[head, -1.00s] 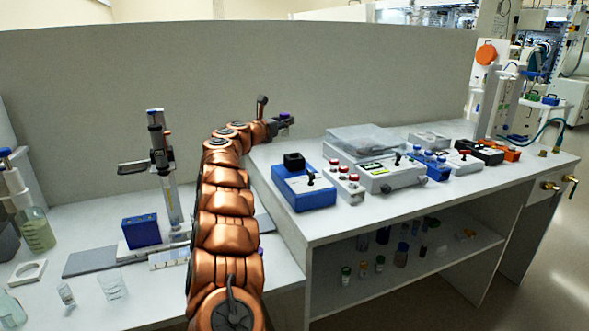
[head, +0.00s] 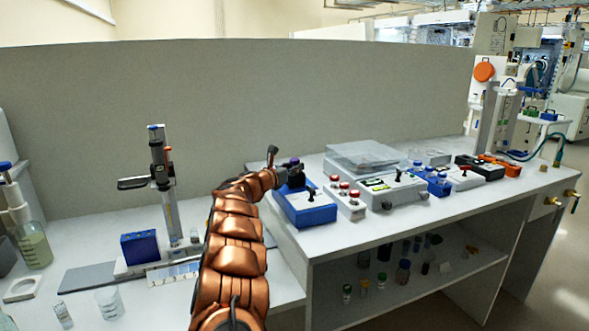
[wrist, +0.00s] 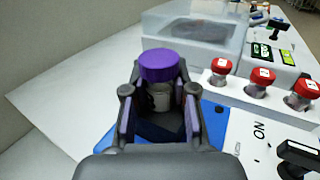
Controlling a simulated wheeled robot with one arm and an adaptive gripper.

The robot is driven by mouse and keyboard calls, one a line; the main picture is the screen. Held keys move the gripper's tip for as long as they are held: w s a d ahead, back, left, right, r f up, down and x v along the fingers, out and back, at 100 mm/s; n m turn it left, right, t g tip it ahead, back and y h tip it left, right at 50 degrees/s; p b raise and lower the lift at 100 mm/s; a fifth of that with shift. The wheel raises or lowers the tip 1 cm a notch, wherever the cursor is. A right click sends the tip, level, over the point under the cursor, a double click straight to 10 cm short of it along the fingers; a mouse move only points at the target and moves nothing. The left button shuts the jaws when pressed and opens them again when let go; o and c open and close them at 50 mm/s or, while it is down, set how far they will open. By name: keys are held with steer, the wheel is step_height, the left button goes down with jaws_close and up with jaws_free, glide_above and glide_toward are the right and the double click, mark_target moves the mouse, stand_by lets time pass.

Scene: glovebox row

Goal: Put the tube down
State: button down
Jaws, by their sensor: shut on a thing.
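My gripper (wrist: 160,108) is shut on a tube with a purple cap (wrist: 159,65); the tube stands upright between the fingers in the wrist view. In the head view the purple cap (head: 294,161) shows small at the end of my arm. The gripper and tube are over a blue and white device (head: 308,211), which also shows under the fingers in the wrist view (wrist: 215,125). The tube's lower end is hidden, so I cannot tell whether it touches the device.
Right of the blue device are several red-capped tubes in a white block (head: 345,202) and a grey instrument (head: 392,193) with a clear lid (head: 365,154). A blue rack (head: 432,182) stands further right. Bare white benchtop (wrist: 60,95) lies left of the gripper.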

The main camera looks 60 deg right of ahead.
steer(key=shift+f+b, duration=0.3)
steer(key=c, duration=0.9)
jaws_free()
steer(key=shift+r, duration=0.15)
steer(key=shift+r+p, duration=0.15)
steer(key=shift+p, duration=0.25)
steer(key=shift+a, duration=0.3)
steer(key=shift+w+a+b, duration=0.15)
steer(key=shift+a+b, duration=0.35)
steer(key=shift+a, duration=1.4)
steer(key=shift+w+a+b, duration=0.2)
steer(key=shift+a+b, duration=0.3)
steer(key=shift+a, duration=1.4)
steer(key=shift+w+a+b, duration=0.15)
steer(key=shift+a+b, duration=0.35)
steer(key=shift+a, duration=1.4)
